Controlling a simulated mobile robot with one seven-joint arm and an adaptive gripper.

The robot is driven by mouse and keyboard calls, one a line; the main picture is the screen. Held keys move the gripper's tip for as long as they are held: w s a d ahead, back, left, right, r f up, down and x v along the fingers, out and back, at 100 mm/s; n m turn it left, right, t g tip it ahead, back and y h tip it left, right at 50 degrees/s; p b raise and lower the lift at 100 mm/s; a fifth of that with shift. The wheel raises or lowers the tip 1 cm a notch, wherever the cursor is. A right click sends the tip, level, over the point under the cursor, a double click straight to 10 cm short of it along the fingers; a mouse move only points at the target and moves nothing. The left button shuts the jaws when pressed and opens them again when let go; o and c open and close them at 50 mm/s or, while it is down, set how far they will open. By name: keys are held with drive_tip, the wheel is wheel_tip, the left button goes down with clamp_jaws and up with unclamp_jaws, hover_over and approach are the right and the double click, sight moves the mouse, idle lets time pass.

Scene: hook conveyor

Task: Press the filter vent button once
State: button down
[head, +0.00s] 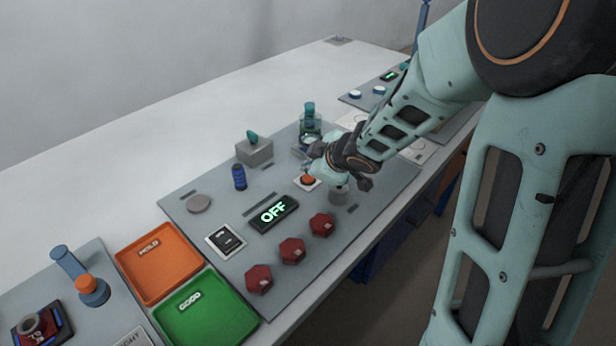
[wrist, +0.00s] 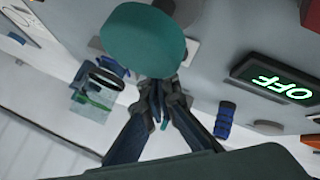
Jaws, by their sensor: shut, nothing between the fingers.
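An orange round button (head: 307,180) sits on a small white plate on the grey panel, to the upper right of the OFF display. I cannot read a label on it, so I cannot tell for sure that it is the filter vent button. My gripper (head: 312,168) is shut and empty, close above and behind the orange button in the head view. I cannot tell whether it touches it. In the wrist view the closed fingers (wrist: 158,95) point at the panel. A large teal rounded shape (wrist: 143,40) hides what lies beyond the fingertips, and the orange button does not show there.
The lit OFF display (head: 273,212) and several red hexagonal knobs (head: 292,250) are nearby. A blue cylinder (head: 239,177), a grey block with a teal top (head: 254,150) and a glass vessel (head: 310,122) stand behind. Orange (head: 158,262) and green (head: 205,313) trays lie left.

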sight(309, 179)
drive_tip(key=shift+f, duration=0.45)
drive_tip(key=shift+f+b, duration=0.45)
drive_tip(key=shift+b, duration=0.2)
idle(0.5)
drive_tip(key=shift+r, duration=0.15)
drive_tip(key=shift+r+p, duration=0.75)
drive_tip(key=shift+p, duration=0.25)
wheel_tip(309, 179, up, 5)
drive_tip(key=p, duration=0.5)
drive_tip(key=shift+r, duration=0.1)
